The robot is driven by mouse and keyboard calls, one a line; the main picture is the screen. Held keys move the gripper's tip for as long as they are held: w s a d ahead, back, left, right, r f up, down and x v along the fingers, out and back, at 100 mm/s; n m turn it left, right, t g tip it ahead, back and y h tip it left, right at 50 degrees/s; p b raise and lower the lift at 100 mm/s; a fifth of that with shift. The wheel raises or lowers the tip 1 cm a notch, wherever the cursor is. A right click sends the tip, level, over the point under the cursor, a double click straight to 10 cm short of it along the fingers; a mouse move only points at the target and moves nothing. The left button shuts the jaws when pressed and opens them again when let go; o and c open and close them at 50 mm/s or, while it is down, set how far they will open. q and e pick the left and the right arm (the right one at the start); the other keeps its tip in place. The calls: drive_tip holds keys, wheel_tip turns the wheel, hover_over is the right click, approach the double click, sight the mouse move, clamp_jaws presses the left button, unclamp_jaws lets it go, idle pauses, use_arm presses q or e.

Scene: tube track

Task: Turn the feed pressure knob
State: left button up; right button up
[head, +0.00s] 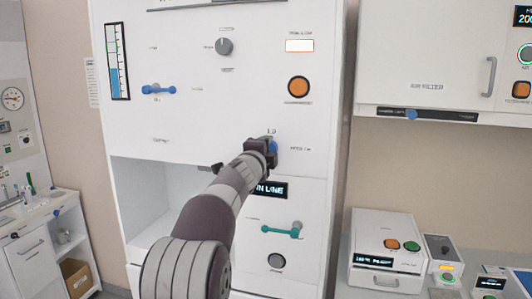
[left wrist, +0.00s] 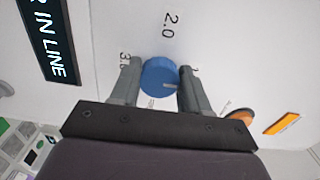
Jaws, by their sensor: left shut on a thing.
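The blue round knob (left wrist: 160,77) sits on the white panel, with a printed scale around it that shows 2.0 and part of other numbers. A short pale mark shows on its face. In the head view the knob (head: 273,147) is mostly hidden behind my left gripper (head: 267,148). In the left wrist view my left gripper (left wrist: 161,82) has one finger on each side of the knob and is shut on it. My right gripper is in neither view.
Near my arm on the panel are an orange button (head: 298,87), a grey knob (head: 224,46), a blue lever (head: 158,89), a teal lever (head: 281,230) and an "IN LINE" display (head: 271,190). An open recess (head: 165,195) lies left of my arm.

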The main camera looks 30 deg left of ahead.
use_arm(q)
drive_tip(key=shift+f+m, duration=0.15)
drive_tip(key=shift+m, duration=0.15)
drive_tip(key=o, duration=1.1)
drive_tip(key=shift+c, duration=0.2)
drive_tip(key=b+v, duration=0.3)
drive_tip(key=v, duration=0.9)
drive_tip(key=shift+s+b, duration=0.35)
drive_tip(key=shift+s, duration=0.05)
